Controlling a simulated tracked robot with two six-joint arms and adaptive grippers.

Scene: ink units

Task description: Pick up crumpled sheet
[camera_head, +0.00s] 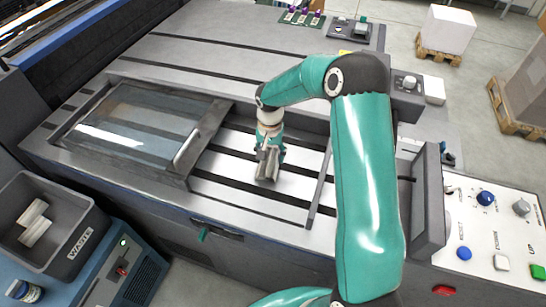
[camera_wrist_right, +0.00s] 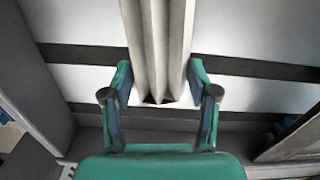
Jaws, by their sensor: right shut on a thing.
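The crumpled sheet (camera_wrist_right: 157,45) is a pale, pleated piece of paper that runs up between the fingers in the right wrist view. My right gripper (camera_wrist_right: 158,76) is shut on it, with one teal finger at each side of the folds. In the head view the right gripper (camera_head: 269,158) points down over the open bay of the press, and the grey-white sheet (camera_head: 266,171) shows between its fingers. I cannot tell whether the sheet touches the bay floor. My left gripper is not in view.
A grey waste bin (camera_head: 84,250) with pale crumpled pieces (camera_head: 34,224) inside stands at the lower left. A glazed sliding cover (camera_head: 140,125) with a handle lies left of the bay. A control panel (camera_head: 490,235) with buttons is at the right.

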